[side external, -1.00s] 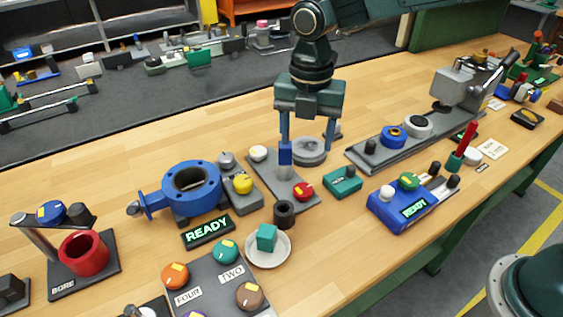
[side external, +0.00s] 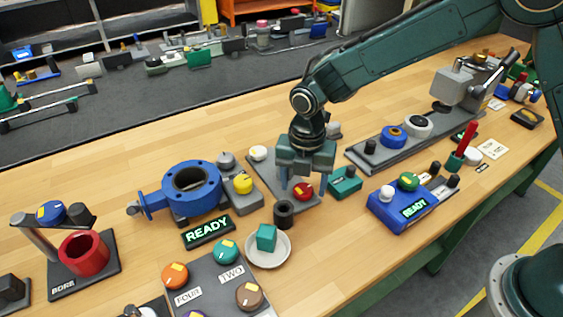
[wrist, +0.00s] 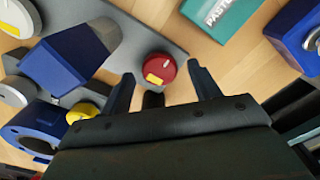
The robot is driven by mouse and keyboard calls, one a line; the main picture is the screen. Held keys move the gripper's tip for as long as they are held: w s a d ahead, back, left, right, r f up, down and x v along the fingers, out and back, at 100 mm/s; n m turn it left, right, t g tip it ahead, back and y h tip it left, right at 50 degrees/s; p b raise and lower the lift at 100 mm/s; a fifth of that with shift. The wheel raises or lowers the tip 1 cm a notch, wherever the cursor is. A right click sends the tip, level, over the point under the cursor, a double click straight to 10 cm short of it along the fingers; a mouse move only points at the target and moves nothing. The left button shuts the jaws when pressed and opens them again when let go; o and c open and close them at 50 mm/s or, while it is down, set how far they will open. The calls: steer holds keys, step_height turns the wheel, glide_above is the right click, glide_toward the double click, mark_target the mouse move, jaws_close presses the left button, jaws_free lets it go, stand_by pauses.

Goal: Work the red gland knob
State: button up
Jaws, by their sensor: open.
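The red gland knob (side external: 303,191) has a yellow mark and sits at the right front end of a grey plate (side external: 262,172). My gripper (side external: 304,183) points down over that end of the plate with its fingers spread. In the wrist view the knob (wrist: 157,70) lies between the two fingertip lines of my gripper (wrist: 162,73), its yellow mark at the lower left. The fingers look apart from the knob. I cannot tell how far above it they are.
A blue-and-grey post (wrist: 80,48) stands on the plate beside the knob. A black cylinder (side external: 284,213) and a teal box (side external: 345,181) are close by. A blue flanged valve body (side external: 190,185) with a yellow knob (side external: 243,184) stands left.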

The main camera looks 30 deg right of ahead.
steer(key=shift+f, duration=0.35)
steer(key=c, duration=1)
steer(key=shift+m, duration=1.6)
steer(key=o, duration=1)
